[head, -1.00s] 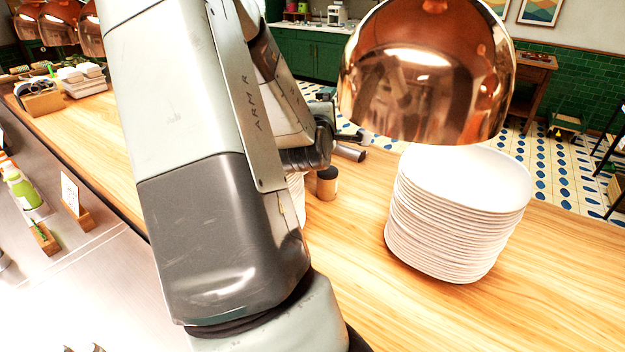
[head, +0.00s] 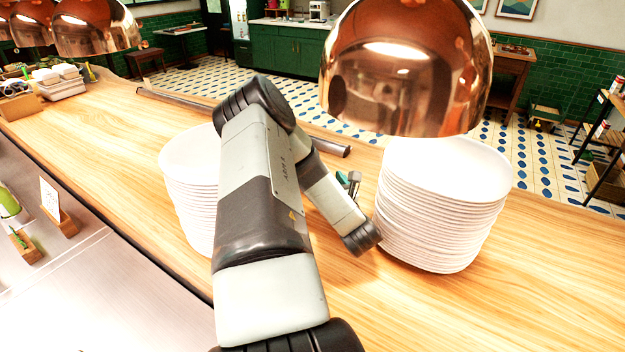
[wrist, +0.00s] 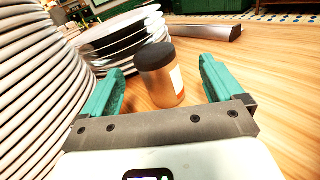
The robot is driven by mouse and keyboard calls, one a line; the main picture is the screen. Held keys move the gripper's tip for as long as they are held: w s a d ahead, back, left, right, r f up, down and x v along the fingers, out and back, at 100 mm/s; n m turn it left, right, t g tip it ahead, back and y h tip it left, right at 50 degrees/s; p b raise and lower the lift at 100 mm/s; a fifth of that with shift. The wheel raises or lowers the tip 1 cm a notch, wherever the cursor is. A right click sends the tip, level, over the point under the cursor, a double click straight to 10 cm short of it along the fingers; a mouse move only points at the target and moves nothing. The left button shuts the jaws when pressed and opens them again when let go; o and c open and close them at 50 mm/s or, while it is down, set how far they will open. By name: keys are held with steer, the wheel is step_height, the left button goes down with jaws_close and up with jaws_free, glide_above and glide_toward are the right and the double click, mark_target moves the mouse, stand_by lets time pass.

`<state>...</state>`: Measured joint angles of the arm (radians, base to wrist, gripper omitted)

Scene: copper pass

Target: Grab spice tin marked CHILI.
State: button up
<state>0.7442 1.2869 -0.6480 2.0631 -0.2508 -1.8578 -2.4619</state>
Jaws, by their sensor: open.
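The spice tin (wrist: 164,84) stands upright on the wooden counter in the wrist view. It has a dark lid, an orange-brown body and a pale label on its right side; I cannot read the label. My gripper (wrist: 162,67) is open, with its teal fingers to the left and right of the tin in the picture. The tin appears ahead of the palm, and neither finger visibly touches it. In the head view my arm hides the tin, and only a bit of my gripper (head: 347,182) shows.
A tall stack of white plates (head: 440,215) stands close on the right in the head view, and another stack (head: 190,185) is left of my arm. A copper lamp (head: 405,75) hangs above. A metal bar (head: 325,143) lies along the counter's far edge. The counter (head: 540,280) is clear at right.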

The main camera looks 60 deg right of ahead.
steer(key=shift+s+a+f+n+t+y, duration=0.25)
steer(key=shift+s+a+f+n, duration=0.1)
steer(key=shift+f+n, duration=0.2)
steer(key=shift+s+a+f+n+t+y, duration=0.25)
steer(key=shift+a+f+n, duration=0.15)
steer(key=shift+n, duration=0.15)
steer(key=x, duration=1)
steer(key=shift+w+d+r, duration=0.15)
steer(key=shift+d, duration=0.15)
steer(key=c, duration=1.1)
